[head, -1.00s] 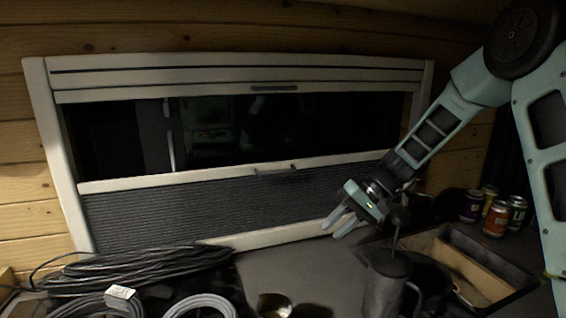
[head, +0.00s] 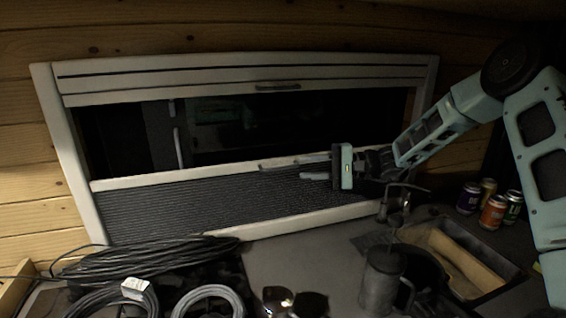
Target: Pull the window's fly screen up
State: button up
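The window's fly screen (head: 190,207) is a dark pleated panel covering the lower part of the opening. A pale bar (head: 140,182) runs along its top edge, at about mid-height of the window. A small grey handle (head: 272,166) sits on this bar, partly hidden near my fingers. My gripper (head: 303,167) is in front of the bar, at the handle's right end, with its fingers pointing left. The fingers are apart, one near the bar and one just below it. Whether they touch the handle or bar cannot be told.
A second bar with a handle (head: 278,87) is at the window top. Below the window lie coiled black cables (head: 150,258) and a grey coil (head: 205,300). A jug (head: 378,285), a sink-like tray (head: 455,262), a tap and several cans (head: 493,212) are on the right.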

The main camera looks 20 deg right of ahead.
aim_at(288, 168)
jog(key=p+x, duration=0.2)
jog(key=x, duration=0.5)
jog(key=shift+w+a, duration=0.1)
jog(key=shift+a, duration=0.1)
grip_shut()
